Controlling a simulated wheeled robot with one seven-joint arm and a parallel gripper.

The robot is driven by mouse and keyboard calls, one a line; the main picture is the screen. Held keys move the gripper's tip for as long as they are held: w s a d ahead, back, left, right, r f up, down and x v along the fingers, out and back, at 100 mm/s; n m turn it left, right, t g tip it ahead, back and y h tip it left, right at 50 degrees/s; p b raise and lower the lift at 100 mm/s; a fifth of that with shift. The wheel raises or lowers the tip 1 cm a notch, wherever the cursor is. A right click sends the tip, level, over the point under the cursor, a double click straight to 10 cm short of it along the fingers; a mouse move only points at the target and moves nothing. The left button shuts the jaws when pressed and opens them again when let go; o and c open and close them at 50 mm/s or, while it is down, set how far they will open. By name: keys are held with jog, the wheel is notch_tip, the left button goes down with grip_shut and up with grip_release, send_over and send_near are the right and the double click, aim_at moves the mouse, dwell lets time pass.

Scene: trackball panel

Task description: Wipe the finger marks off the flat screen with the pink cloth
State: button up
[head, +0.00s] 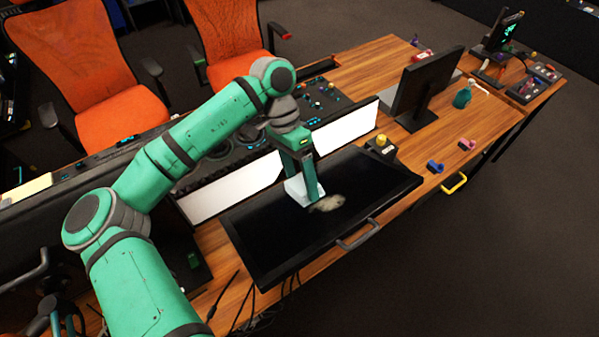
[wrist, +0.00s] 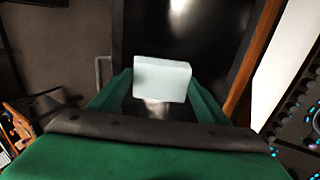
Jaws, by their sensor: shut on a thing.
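The flat screen (head: 270,245) is a black panel lying on the wooden desk, with a pale beige-grey smudge (head: 327,203) near its middle. My gripper (head: 304,188) points down over the screen, just left of the smudge. It is shut on a pale, whitish block-like piece (head: 296,190), which looks white rather than pink. The piece shows between the fingers in the wrist view (wrist: 162,80), with the dark screen (wrist: 185,35) behind it. I cannot tell whether the piece touches the screen. A small pink object (head: 467,144) lies on the desk at right; I cannot tell if it is cloth.
A grey handle (head: 358,236) sits at the screen's front edge. A white upright panel (head: 345,128) stands behind it. A yellow-topped button box (head: 381,146), a small blue object (head: 434,166) and a monitor (head: 425,84) stand to the right. Orange chairs (head: 75,60) are behind the desk.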

jog(key=shift+x, duration=2.6)
jog(key=shift+x, duration=1.1)
jog(key=shift+w+d+r, duration=0.1)
jog(key=shift+w+d, duration=0.4)
jog(key=shift+d, duration=0.2)
jog(key=shift+w+d, duration=0.55)
jog(key=shift+d, duration=0.1)
jog(key=shift+w+d, duration=0.5)
jog(key=shift+d, duration=0.3)
jog(key=shift+w+d, duration=0.5)
jog(key=shift+d, duration=0.25)
jog(key=shift+w+d, duration=1)
jog(key=shift+d, duration=0.4)
jog(key=shift+f, duration=0.2)
